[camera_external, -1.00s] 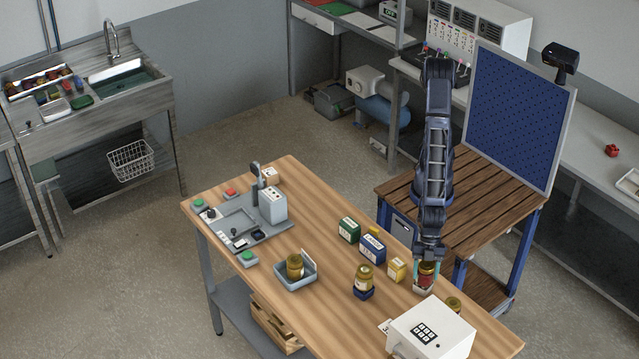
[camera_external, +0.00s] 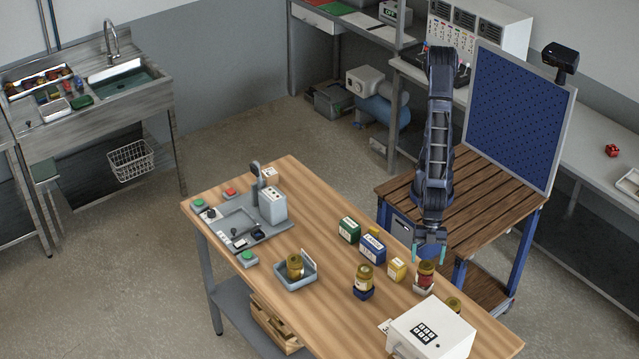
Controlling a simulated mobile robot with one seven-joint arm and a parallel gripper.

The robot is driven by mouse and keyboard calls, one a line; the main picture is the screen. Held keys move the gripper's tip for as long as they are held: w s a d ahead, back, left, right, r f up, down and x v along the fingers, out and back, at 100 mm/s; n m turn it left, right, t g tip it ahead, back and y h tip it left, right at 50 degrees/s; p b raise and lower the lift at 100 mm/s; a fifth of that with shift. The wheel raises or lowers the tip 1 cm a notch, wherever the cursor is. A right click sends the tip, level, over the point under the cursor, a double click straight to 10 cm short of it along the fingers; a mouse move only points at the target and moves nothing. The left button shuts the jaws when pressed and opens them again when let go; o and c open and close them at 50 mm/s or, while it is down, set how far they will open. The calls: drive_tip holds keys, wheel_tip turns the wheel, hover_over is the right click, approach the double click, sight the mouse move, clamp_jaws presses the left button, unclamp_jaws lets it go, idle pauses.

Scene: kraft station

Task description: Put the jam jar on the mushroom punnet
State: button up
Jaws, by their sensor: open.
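A jar with a gold lid and red contents (camera_external: 425,273), which looks like the jam jar, stands upright near the table's far right edge. It rests on a small pale base (camera_external: 422,290), which looks like the mushroom punnet, though it is too small to be sure. My gripper (camera_external: 429,257) is open and empty. It hangs just above and behind the jar, with its teal fingertips spread and apart from the jar.
A gold-lidded jar on a blue base (camera_external: 364,279) and a small yellow box (camera_external: 397,269) stand left of it. Green (camera_external: 349,230) and blue (camera_external: 372,248) boxes stand behind. A white box (camera_external: 432,331) is at front right. Another jar sits in a grey-blue tray (camera_external: 296,283).

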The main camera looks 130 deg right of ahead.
drive_tip(key=s+d+r+m+t+h, duration=0.1)
drive_tip(key=s+d+r+m, duration=0.15)
drive_tip(key=d+r, duration=0.65)
drive_tip(key=s+d+r+m+h, duration=0.15)
drive_tip(key=s+d+r, duration=0.3)
drive_tip(key=d, duration=0.95)
drive_tip(key=s+d+r+m, duration=0.2)
drive_tip(key=s+d+m, duration=0.3)
drive_tip(key=s+d, duration=1)
drive_tip(key=shift+d+r+h, duration=0.25)
drive_tip(key=shift+d+h, duration=0.1)
drive_tip(key=shift+d, duration=0.55)
